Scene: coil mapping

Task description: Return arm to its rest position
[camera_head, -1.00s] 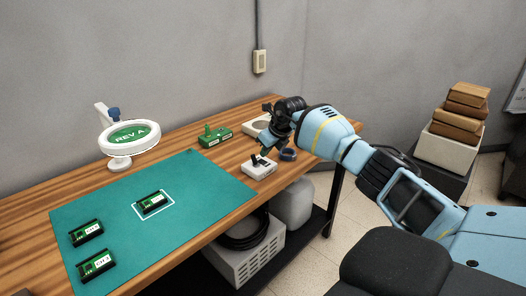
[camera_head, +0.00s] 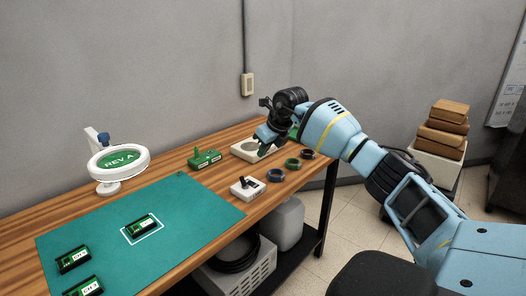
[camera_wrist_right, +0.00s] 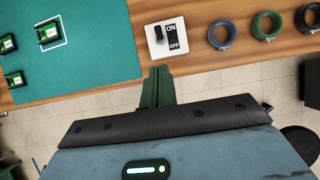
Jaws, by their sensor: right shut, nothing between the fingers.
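My right arm comes in from the right in the head view. Its gripper (camera_head: 266,141) hangs over the right end of the wooden bench, in front of a white round-topped base that it partly hides. In the right wrist view the fingers (camera_wrist_right: 158,72) are shut together with nothing between them, over the front edge of the bench. A blue coil (camera_head: 275,175), a green coil (camera_head: 292,164) and a black coil (camera_head: 307,154) lie in a row on the bench near the gripper. They also show along the top right of the wrist view. My left gripper is not in view.
A white ON/OFF switch box (camera_head: 247,188) stands left of the coils. A green fixture (camera_head: 204,158) and a ring magnifier (camera_head: 118,163) stand behind the teal mat (camera_head: 190,205), which holds several green boards. Stacked boxes (camera_head: 440,140) stand on the right.

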